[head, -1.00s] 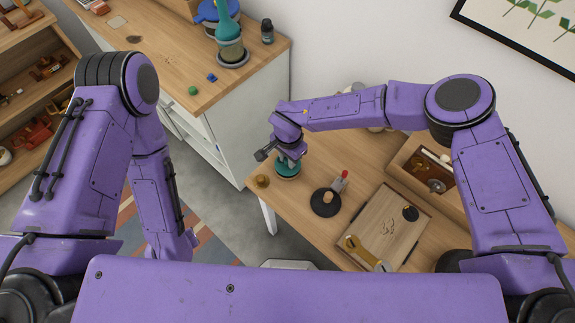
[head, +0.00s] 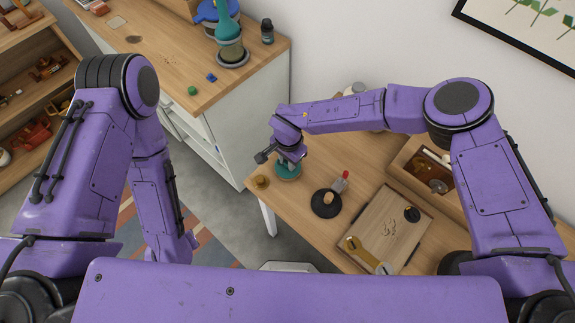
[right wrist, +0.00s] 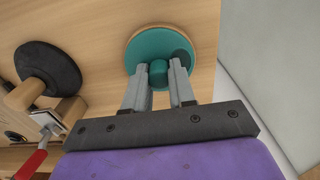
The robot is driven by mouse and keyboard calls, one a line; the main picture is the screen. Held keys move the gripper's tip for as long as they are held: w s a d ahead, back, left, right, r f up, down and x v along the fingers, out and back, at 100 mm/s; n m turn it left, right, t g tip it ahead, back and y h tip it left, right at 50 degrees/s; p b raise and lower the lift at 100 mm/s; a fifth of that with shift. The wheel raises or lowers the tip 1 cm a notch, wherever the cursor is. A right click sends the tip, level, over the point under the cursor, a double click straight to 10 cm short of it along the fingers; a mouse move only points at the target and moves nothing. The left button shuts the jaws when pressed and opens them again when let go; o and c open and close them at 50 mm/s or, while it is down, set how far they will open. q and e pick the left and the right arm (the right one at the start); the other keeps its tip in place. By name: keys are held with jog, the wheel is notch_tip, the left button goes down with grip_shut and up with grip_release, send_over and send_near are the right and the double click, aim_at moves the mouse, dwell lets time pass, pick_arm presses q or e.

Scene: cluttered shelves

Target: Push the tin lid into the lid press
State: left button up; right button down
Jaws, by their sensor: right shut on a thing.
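The teal round lid (right wrist: 136,52) with a small teal knob, which I take for the tin lid, shows in the right wrist view with a thin tan rim around it. My right gripper (right wrist: 169,82) is shut on the knob, one finger at each side. In the head view, the lid (head: 288,174) lies low at the table's left end, below my right gripper (head: 290,163), which partly covers it. What lies under the lid is hidden, and I cannot tell which thing is the lid press. My left gripper is out of view.
A wooden board (head: 385,226) lies further right, before an open wooden box (head: 409,168).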

jog(key=shift+f, duration=0.1)
jog(key=c, duration=0.9)
grip_release()
jog(key=shift+o, duration=0.2)
jog(key=shift+r, duration=0.4)
notch_tip(320, 180, up, 9)
jog(key=b, duration=0.2)
jog(key=shift+f+b, duration=0.15)
jog(key=shift+b, duration=0.2)
jog(key=shift+r, duration=0.55)
